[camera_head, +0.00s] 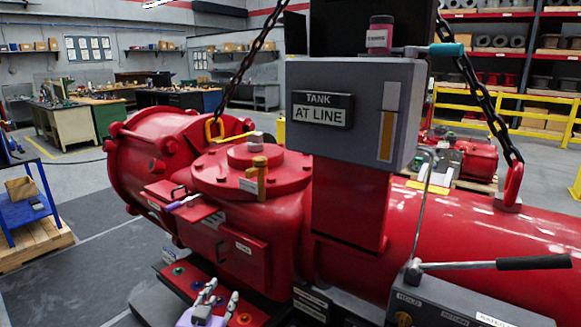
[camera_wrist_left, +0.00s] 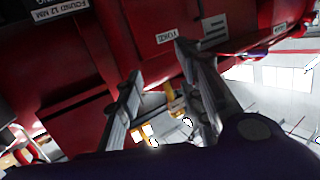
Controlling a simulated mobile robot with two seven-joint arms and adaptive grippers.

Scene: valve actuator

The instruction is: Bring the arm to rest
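My left gripper (camera_head: 222,292) shows at the bottom of the head view, in front of the red valve actuator (camera_head: 270,225). Its two grey fingers point up and stand apart with nothing between them. They are near a low red panel with coloured round fittings (camera_head: 180,270); whether they touch it I cannot tell. In the left wrist view the open fingers (camera_wrist_left: 158,60) frame the red housing (camera_wrist_left: 90,65) with its small white labels. My right gripper is not in view.
A grey box with a sign reading "TANK AT LINE" (camera_head: 320,110) stands on the actuator. A lever with a black grip (camera_head: 534,262) reaches out at lower right. A lavender-gripped handle (camera_head: 182,203) sits left of centre. Chains hang above. Open floor (camera_head: 90,265) lies at left.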

